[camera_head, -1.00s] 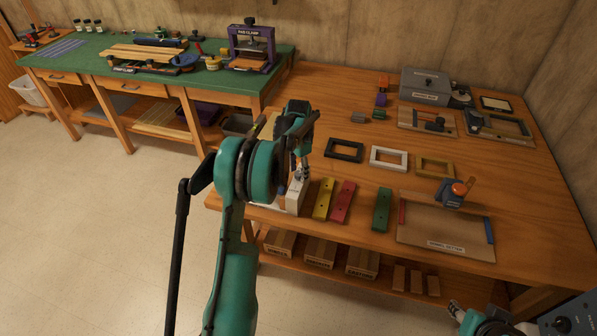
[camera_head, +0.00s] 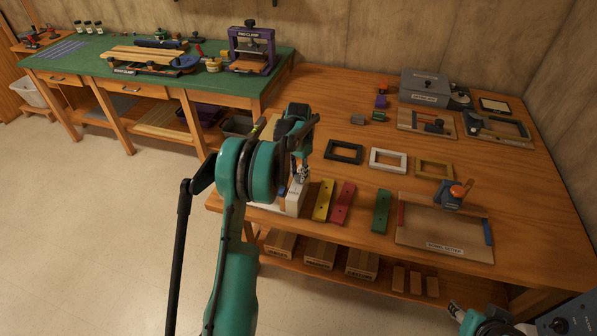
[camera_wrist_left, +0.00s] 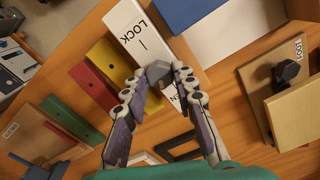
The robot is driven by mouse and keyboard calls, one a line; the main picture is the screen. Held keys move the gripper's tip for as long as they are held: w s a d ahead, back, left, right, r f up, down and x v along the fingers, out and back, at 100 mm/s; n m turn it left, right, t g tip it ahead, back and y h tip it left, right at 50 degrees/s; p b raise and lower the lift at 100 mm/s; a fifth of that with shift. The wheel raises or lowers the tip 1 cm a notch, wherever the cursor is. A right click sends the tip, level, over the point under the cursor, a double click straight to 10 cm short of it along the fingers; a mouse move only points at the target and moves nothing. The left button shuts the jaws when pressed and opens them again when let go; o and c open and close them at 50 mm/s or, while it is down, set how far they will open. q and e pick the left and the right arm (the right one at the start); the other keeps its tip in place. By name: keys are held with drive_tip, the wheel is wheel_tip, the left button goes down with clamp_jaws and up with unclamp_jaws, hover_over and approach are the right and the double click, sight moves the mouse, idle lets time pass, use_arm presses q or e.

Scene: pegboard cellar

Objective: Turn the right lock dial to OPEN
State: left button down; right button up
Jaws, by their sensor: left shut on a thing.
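A white lock block (camera_wrist_left: 130,30) with the word LOCK lies below my left gripper (camera_wrist_left: 158,78) in the left wrist view. More lettering, ending in EN, shows partly between the fingers. A grey dial (camera_wrist_left: 158,70) sits on the block, and both fingertips are shut on its sides. The dial's exact pointing is hidden by the fingers. In the head view the block (camera_head: 292,205) stands at the bench's front left edge, mostly behind my left arm, with the left gripper (camera_head: 302,175) over it. My right gripper (camera_head: 457,312) shows only partly at the bottom right, apart from the bench top.
Yellow (camera_head: 323,201), red (camera_head: 342,204) and green (camera_head: 381,211) bars lie right of the block. Black (camera_head: 344,151), white (camera_head: 389,160) and tan (camera_head: 434,169) frames lie behind them. A board (camera_head: 420,236) with an orange-topped tool is at the front right.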

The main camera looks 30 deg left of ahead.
sight(299, 175)
use_arm(q)
drive_tip(key=shift+n+p, duration=0.5)
drive_tip(key=shift+n, duration=1.8)
drive_tip(key=c, duration=1.2)
unclamp_jaws()
wheel_tip(299, 175, up, 12)
